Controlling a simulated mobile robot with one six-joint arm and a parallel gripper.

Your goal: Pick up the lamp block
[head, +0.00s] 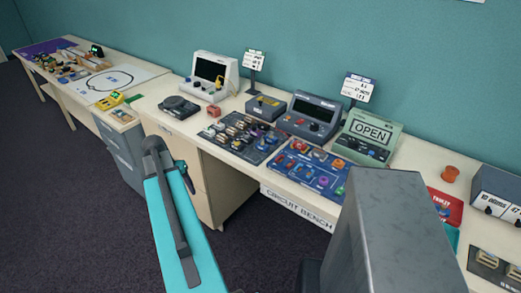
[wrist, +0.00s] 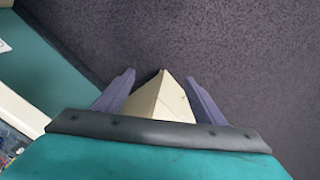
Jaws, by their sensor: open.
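I cannot tell which piece is the lamp block. Several small blocks sit in a dark tray (head: 266,153) on the circuit bench, and several more coloured pieces lie on the blue board (head: 295,176) to its right. They are too small to tell apart. My gripper (wrist: 161,76) is open in the wrist view, with its two purple fingers apart. A cream wedge-shaped thing (wrist: 160,98) shows between them against the dark floor, and I cannot tell what it is or whether it is touched. In the head view my arm's end is in front of the bench, left of the tray.
The bench (head: 240,178) runs along the teal wall, with a "CIRCUIT BENCH" label on its front. An oscilloscope-like instrument (head: 212,76), a grey meter (head: 310,117) and a green OPEN sign box (head: 368,133) stand along it. Dark carpet (head: 65,190) in front is clear.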

